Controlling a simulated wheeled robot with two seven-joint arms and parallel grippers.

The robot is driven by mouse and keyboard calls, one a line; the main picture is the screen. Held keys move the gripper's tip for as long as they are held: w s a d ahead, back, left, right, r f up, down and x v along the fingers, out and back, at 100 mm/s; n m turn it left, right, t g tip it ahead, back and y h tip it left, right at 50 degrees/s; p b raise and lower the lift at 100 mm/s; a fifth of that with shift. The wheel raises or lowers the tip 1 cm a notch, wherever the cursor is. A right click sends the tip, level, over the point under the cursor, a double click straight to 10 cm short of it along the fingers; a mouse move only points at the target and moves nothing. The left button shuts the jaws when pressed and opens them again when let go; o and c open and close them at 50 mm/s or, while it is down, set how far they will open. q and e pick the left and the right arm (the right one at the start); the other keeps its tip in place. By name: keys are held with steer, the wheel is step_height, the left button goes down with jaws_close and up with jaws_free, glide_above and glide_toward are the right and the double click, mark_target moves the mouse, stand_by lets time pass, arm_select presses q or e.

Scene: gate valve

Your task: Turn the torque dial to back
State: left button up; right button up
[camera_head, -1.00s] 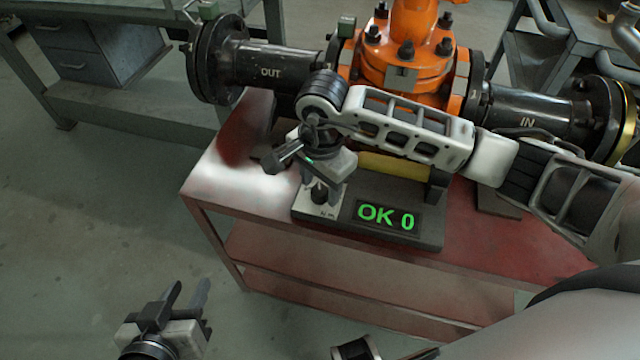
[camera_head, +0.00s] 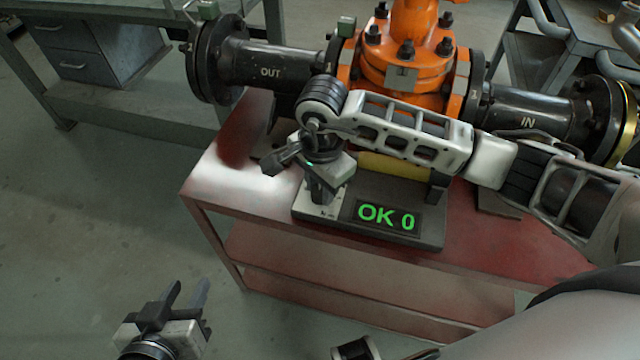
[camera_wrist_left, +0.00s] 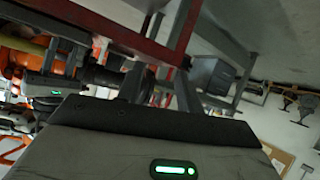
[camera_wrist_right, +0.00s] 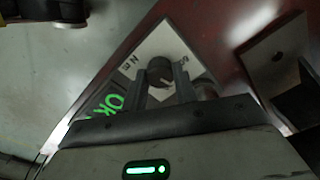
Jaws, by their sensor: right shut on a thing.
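The torque tester (camera_head: 425,233) is a dark block on the red bench, with a green "OK 0" display (camera_head: 388,217). Its torque dial is a dark round knob (camera_wrist_right: 159,72) on a pale plate with small lettering at the tester's left end. My right gripper (camera_head: 320,192) points down at that plate and is shut on the dial, with one finger on each side in the right wrist view. In the head view the gripper largely hides the dial, so its pointing direction cannot be told. My left gripper (camera_head: 188,291) is open and empty, low over the floor at the left.
A yellow cylinder (camera_head: 395,167) lies along the tester's back, partly behind my right arm. The orange gate valve (camera_head: 405,60) with its black OUT and IN pipes stands behind. The red bench (camera_head: 235,180) is clear at its left end.

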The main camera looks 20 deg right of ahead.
steer(key=m+b, duration=0.1)
steer(key=m, duration=0.5)
steer(key=shift+m, duration=0.3)
steer(key=m+b, duration=0.1)
steer(key=m, duration=0.1)
steer(key=shift+m, duration=0.4)
steer(key=m, duration=0.3)
steer(key=shift+m, duration=0.3)
arm_select(q)
steer(key=shift+d+f, duration=0.1)
steer(key=shift+f, duration=0.4)
arm_select(e)
steer(key=shift+m, duration=2.2)
steer(key=shift+r, duration=0.1)
steer(key=o, duration=1)
steer(key=shift+c, duration=0.2)
